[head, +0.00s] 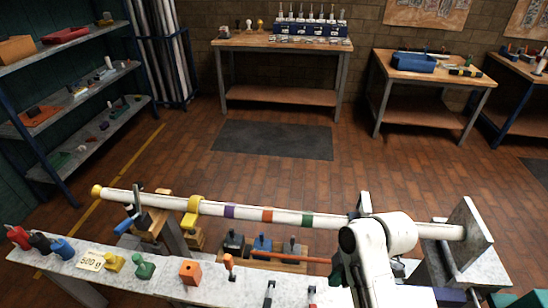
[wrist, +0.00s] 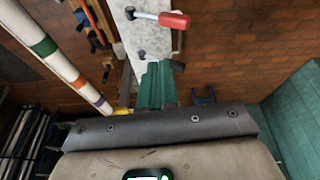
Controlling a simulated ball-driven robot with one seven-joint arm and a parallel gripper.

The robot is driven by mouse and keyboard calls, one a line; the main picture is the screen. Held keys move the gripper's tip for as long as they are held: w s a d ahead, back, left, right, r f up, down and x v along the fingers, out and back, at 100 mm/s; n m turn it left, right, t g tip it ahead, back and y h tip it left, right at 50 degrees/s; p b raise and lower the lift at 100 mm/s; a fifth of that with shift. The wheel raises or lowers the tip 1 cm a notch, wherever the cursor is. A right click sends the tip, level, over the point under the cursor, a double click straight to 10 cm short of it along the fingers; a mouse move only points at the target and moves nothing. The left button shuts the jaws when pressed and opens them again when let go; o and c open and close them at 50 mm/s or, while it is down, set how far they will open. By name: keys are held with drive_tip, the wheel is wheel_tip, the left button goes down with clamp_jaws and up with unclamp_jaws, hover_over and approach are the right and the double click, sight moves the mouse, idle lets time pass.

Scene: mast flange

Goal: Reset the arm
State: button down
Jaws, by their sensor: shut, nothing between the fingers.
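My gripper (wrist: 157,88) shows in the wrist view with its green fingers together and nothing between them. It hangs near the grey bench top, and a red-handled tool (wrist: 172,19) lies beyond the fingertips. In the head view my white arm is at the lower right, in front of the mast's right part, and hides most of the gripper. The white mast (head: 255,214) lies level across the head view, with yellow, purple, orange and green bands. It also shows at the left of the wrist view (wrist: 65,68). A grey flange plate (head: 470,236) stands at its right end.
The narrow grey bench (head: 210,289) runs along the front, with red, black and blue clamps, an orange block (head: 190,272) and small tools. A wooden tool rack (head: 262,254) sits behind it. Shelves (head: 75,98) stand left, workbenches at the back.

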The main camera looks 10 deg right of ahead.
drive_tip(key=s+d+f+m+h, duration=0.1)
drive_tip(key=s+d+m, duration=0.1)
drive_tip(key=s+m, duration=0.3)
drive_tip(key=s+d+f+m+h+b, duration=0.1)
drive_tip(key=s+m, duration=0.4)
drive_tip(key=s, duration=0.5)
drive_tip(key=s+d+f+m+h, duration=0.1)
drive_tip(key=s+d+f+m, duration=0.2)
drive_tip(key=s+m, duration=0.3)
drive_tip(key=shift+s+d+h+b, duration=0.3)
drive_tip(key=shift+s+b, duration=0.1)
drive_tip(key=shift+s, duration=0.6)
drive_tip(key=shift+s+f, duration=0.1)
